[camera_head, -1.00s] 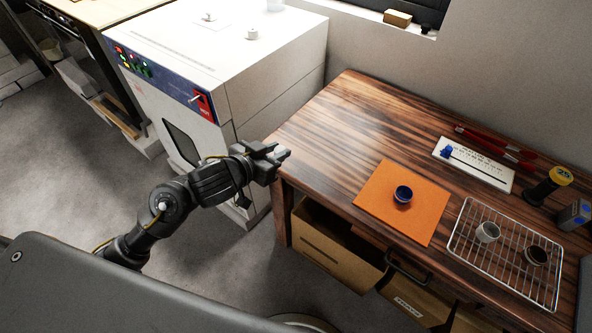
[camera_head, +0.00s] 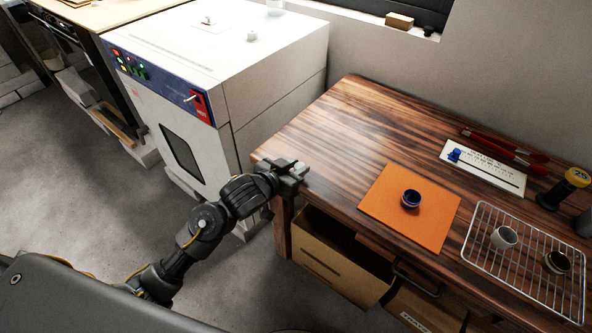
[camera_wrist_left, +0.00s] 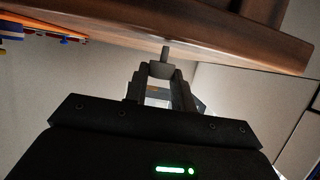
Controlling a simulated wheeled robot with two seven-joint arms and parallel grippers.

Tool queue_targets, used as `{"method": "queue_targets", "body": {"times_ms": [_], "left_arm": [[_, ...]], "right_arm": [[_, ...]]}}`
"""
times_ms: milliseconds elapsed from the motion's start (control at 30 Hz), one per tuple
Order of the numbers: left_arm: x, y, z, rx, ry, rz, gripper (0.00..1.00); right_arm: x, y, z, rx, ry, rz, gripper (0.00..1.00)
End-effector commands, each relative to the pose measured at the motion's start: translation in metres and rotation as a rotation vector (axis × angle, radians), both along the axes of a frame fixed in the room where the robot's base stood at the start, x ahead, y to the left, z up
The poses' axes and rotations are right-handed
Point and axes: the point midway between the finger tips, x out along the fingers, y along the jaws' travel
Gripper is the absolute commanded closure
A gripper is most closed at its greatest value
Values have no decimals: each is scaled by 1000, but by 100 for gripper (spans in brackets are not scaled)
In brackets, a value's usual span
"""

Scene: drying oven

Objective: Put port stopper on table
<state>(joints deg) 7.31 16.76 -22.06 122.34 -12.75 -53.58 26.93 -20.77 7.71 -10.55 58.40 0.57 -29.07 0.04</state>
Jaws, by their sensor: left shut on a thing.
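My left gripper (camera_head: 290,172) is at the left front corner of the wooden table (camera_head: 335,125), close to its edge. In the left wrist view its two fingers (camera_wrist_left: 162,74) are shut on a small grey piece with a thin stem, which I take for the port stopper (camera_wrist_left: 165,54). The stem points toward the table edge in that view; whether it touches the wood I cannot tell. In the head view the stopper is mostly hidden by the fingers. My right gripper is not in view.
An orange mat (camera_head: 385,212) with a dark blue cup (camera_head: 410,199) lies on the table. A wire rack (camera_head: 483,250) with two small cups is at right. The white drying oven (camera_head: 270,75) stands at left. The table's left part is clear.

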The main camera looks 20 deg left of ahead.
Motion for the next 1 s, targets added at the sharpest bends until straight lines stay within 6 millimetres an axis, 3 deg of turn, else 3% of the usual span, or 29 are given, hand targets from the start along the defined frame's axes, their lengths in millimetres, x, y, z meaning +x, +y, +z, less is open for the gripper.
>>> {"method": "queue_targets", "body": {"times_ms": [433, 467, 600, 1000], "left_arm": [[0, 0, -5, -1, 0, 0, 96], [0, 0, -4, 0, -1, 0, 71], [0, 0, -4, 0, -1, 0, 53], [-4, 2, 1, 0, 0, 0, 53]], "right_arm": [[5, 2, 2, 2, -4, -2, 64], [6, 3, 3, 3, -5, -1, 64], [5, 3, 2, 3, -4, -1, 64], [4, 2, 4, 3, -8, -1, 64]]}}
